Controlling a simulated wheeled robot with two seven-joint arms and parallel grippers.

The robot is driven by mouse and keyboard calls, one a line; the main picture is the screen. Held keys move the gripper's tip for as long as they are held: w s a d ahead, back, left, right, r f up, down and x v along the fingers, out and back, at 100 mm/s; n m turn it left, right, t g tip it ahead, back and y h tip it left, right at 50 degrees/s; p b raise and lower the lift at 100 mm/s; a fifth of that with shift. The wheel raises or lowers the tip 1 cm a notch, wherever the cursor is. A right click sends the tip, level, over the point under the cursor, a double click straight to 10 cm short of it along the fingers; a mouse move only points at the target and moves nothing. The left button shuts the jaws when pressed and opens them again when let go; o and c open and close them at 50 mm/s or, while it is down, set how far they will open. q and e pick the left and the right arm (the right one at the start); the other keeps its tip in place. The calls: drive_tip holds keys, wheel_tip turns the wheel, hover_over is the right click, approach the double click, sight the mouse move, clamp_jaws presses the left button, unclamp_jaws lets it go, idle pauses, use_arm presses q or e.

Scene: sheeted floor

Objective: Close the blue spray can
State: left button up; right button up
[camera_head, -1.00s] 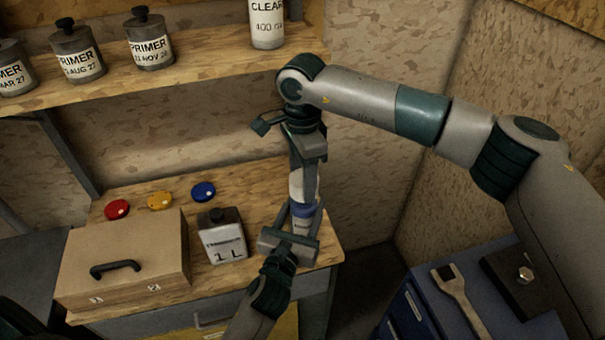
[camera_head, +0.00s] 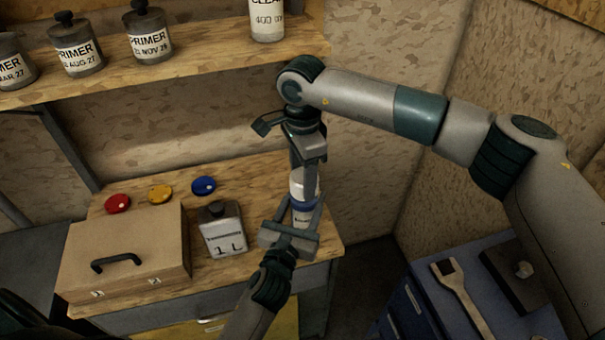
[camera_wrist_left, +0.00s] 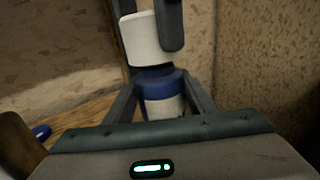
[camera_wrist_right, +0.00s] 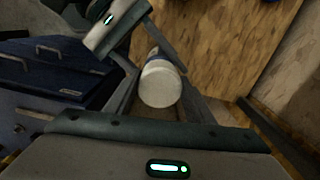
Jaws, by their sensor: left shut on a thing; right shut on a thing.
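The blue spray can (camera_head: 303,209) stands roughly upright between the fingers of my left gripper (camera_head: 304,213), near the bench's right end. Its blue shoulder and pale label show in the left wrist view (camera_wrist_left: 160,90). My right gripper (camera_head: 306,172) comes down from above and is shut on the white cap (camera_head: 303,187). In the left wrist view the cap (camera_wrist_left: 150,40) is right above the can's shoulder and looks slightly tilted against it. Whether it is seated I cannot tell. In the right wrist view the cap's round top (camera_wrist_right: 161,86) hides most of the can.
A one-litre tin (camera_head: 222,232) stands left of the can. A cardboard-coloured case (camera_head: 125,250) and red, yellow and blue lids (camera_head: 204,185) are farther left. Primer tins (camera_head: 148,36) line the shelf above. A blue cabinet (camera_head: 415,310) with a wrench is at lower right.

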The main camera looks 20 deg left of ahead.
drive_tip(key=shift+f, duration=0.45)
drive_tip(key=shift+f, duration=0.6)
idle(0.6)
drive_tip(key=o, duration=1.1)
drive_tip(key=shift+r, duration=0.1)
wheel_tip(320, 180, up, 12)
drive_tip(key=shift+f, duration=0.1)
use_arm(q)
drive_tip(key=o, duration=1.6)
